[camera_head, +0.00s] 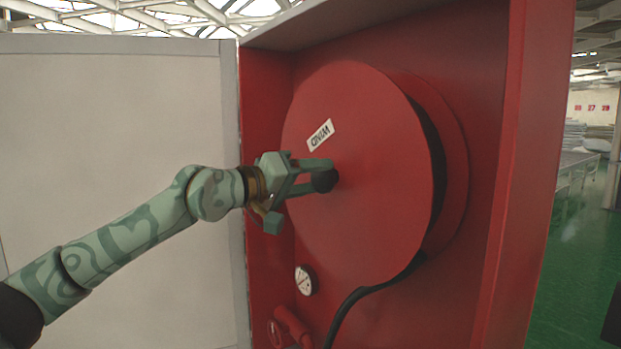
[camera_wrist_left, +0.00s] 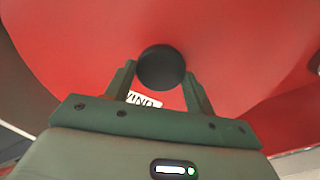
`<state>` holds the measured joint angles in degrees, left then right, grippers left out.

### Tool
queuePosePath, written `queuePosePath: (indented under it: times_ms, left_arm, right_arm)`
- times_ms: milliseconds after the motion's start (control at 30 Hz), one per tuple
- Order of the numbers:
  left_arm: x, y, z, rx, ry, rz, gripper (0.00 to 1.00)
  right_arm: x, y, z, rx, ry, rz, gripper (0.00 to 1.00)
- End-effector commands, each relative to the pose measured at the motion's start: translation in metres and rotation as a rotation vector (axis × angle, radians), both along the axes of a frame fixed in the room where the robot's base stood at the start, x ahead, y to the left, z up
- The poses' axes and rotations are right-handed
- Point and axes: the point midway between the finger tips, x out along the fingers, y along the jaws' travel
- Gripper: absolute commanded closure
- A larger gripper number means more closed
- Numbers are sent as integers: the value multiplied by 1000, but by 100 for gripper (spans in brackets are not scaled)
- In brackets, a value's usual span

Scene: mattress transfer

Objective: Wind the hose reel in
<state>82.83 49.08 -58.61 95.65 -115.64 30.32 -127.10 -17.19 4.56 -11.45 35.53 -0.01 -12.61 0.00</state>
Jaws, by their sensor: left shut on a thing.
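The red hose reel (camera_head: 375,215) stands inside an open red cabinet, its round face towards me. A tilted white label reading WIND (camera_head: 320,135) is on the face, above my gripper; it shows partly in the left wrist view (camera_wrist_left: 143,100). A black knob (camera_head: 324,180) sticks out of the face left of its middle. My left gripper (camera_head: 305,178) is shut on the black knob, which sits between its fingers in the left wrist view (camera_wrist_left: 161,68). Black hose (camera_head: 350,305) runs down from under the reel. My right gripper is not in view.
The red cabinet's right wall (camera_head: 525,150) stands beside the reel, and a pale panel (camera_head: 110,180) stands on the left. A round white gauge (camera_head: 305,280) and a red valve (camera_head: 290,325) sit below the reel. Green floor is at the far right.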

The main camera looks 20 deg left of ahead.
Motion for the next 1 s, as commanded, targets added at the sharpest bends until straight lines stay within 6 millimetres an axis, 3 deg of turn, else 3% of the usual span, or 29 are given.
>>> queuePosePath:
  times_ms: [567, 600, 667, 1000]
  left_arm:
    - [0, -1, -4, 30, -12, -2, 87]
    - [0, -1, -4, 30, -12, -2, 38]
    - [0, -1, -4, 29, -13, -1, 24]
    - [-3, 2, -2, 26, -17, 0, 24]
  right_arm:
    - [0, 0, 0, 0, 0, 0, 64]
    - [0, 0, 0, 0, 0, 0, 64]
    - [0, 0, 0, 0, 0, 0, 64]
    - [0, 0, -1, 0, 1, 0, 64]
